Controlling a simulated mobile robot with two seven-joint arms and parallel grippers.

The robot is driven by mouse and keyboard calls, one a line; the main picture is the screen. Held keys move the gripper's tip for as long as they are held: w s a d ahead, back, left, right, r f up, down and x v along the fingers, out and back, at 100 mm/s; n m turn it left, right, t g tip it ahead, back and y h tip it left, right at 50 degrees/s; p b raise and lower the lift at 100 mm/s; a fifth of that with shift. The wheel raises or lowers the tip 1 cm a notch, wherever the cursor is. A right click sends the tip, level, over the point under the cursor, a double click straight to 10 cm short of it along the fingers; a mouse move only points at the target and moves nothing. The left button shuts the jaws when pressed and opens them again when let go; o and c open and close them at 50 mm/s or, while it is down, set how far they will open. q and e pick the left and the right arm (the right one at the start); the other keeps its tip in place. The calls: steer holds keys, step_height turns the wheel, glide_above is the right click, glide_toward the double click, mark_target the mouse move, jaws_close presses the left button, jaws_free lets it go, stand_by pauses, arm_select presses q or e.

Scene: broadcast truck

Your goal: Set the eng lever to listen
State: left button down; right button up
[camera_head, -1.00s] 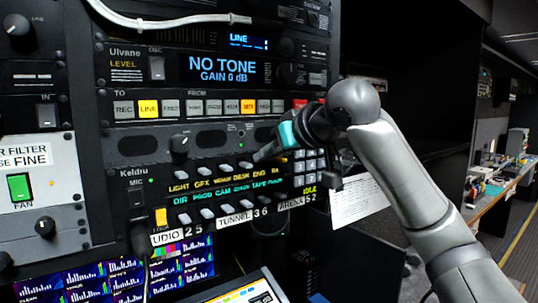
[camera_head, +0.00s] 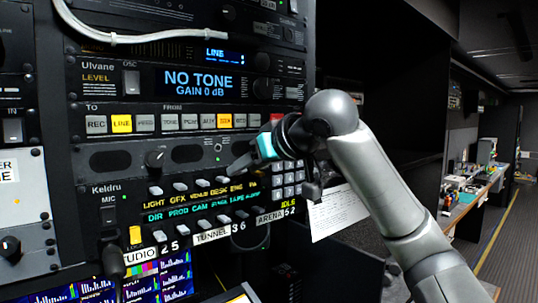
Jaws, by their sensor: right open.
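The Keldru intercom panel (camera_head: 106,189) is left of centre, with two rows of small pale levers. The ENG label (camera_head: 236,188) is in the yellow upper row of names, between DESK and PA. The eng lever above that label is largely hidden by my right gripper, so I cannot tell its position. My right gripper (camera_head: 241,166), with a teal band, comes in from the right. Its dark fingers are open, with a tip right over the eng lever's place; I cannot tell whether it touches. The neighbouring desk lever (camera_head: 217,179) shows just left of it. My left gripper is not in view.
Above is the Ulvane unit (camera_head: 208,80) with a NO TONE display and a row of buttons. A grey keypad (camera_head: 287,180) sits right of the levers. A white paper sheet (camera_head: 335,212) hangs beside it. A gooseneck microphone (camera_head: 112,258) stands lower left.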

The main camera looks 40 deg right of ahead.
steer(key=v, duration=1.4)
steer(key=shift+s+b, duration=0.2)
steer(key=shift+b, duration=0.1)
steer(key=shift+r, duration=0.1)
